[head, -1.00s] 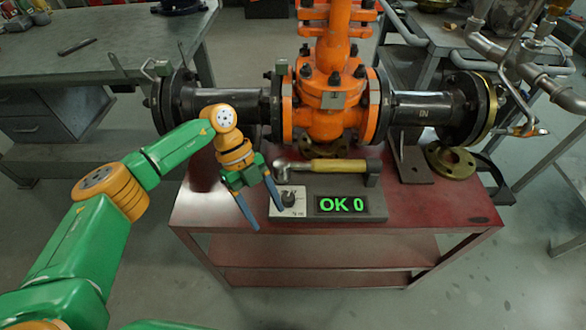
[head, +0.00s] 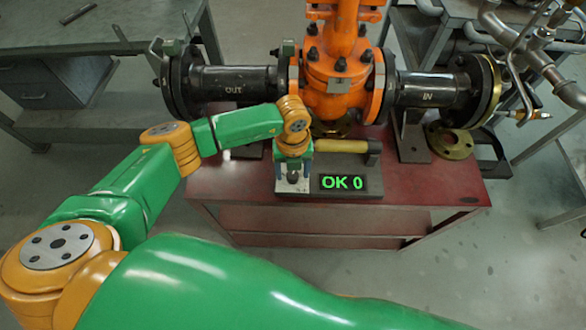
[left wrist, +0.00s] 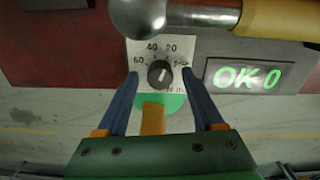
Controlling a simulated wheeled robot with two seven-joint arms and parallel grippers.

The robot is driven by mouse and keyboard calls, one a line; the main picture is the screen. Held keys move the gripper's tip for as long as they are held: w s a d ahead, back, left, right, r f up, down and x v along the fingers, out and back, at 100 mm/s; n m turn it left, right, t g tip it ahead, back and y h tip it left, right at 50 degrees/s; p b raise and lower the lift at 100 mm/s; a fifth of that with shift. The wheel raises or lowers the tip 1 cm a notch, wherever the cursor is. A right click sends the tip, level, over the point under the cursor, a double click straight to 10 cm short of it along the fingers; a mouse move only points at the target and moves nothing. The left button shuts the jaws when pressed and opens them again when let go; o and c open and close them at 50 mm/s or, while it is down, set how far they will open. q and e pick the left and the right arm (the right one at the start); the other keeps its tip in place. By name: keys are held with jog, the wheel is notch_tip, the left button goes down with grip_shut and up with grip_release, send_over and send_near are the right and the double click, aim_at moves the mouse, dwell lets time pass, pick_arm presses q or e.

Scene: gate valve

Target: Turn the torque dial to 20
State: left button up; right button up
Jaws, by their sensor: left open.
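The torque dial (left wrist: 160,74) is a dark round knob on a pale scale plate (left wrist: 145,47) with 60, 40 and 20 readable in the left wrist view. The mark near the right finger is partly hidden, and I cannot tell the knob's exact pointing. In the head view the dial (head: 292,178) sits at the left of the grey panel. My left gripper (head: 292,174) is open above the plate; in the left wrist view its blue fingers (left wrist: 160,78) stand either side of the knob, apart from it. The display (head: 343,183) reads OK 0 in green. My right gripper is not in view.
A torque wrench with a yellow handle (head: 341,146) lies behind the display, close to the left fingers. The orange gate valve (head: 338,85) with black flanged pipes stands behind it.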

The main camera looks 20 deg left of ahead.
aim_at(293, 174)
pick_arm(q)
grip_shut()
jog(key=shift+m+b, duration=0.3)
jog(key=shift+m, duration=0.4)
grip_release()
notch_tip(293, 174, up, 7)
jog(key=shift+r, duration=0.15)
